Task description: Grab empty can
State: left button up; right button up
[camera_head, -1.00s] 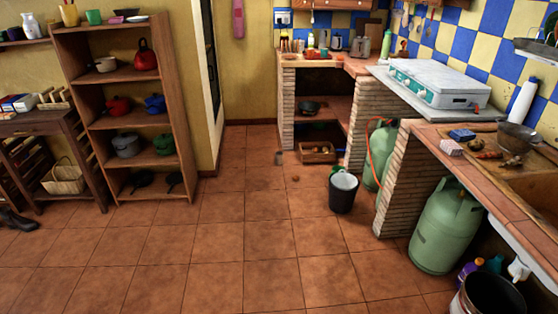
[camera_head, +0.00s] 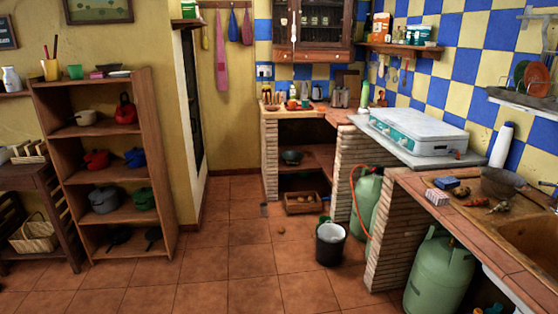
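A black bucket (camera_head: 330,243) with a pale inside stands on the floor in front of the brick counter. Neither of my grippers shows in the head view.
A wooden shelf (camera_head: 68,190) with pots stands at the left. A brick counter (camera_head: 400,235) with a sink runs along the right. Green gas cylinders (camera_head: 440,275) stand under it. A wooden crate (camera_head: 304,209) sits at the back. The middle floor (camera_head: 225,265) is clear.

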aim_at(264, 209)
jog(key=i, duration=3.75)
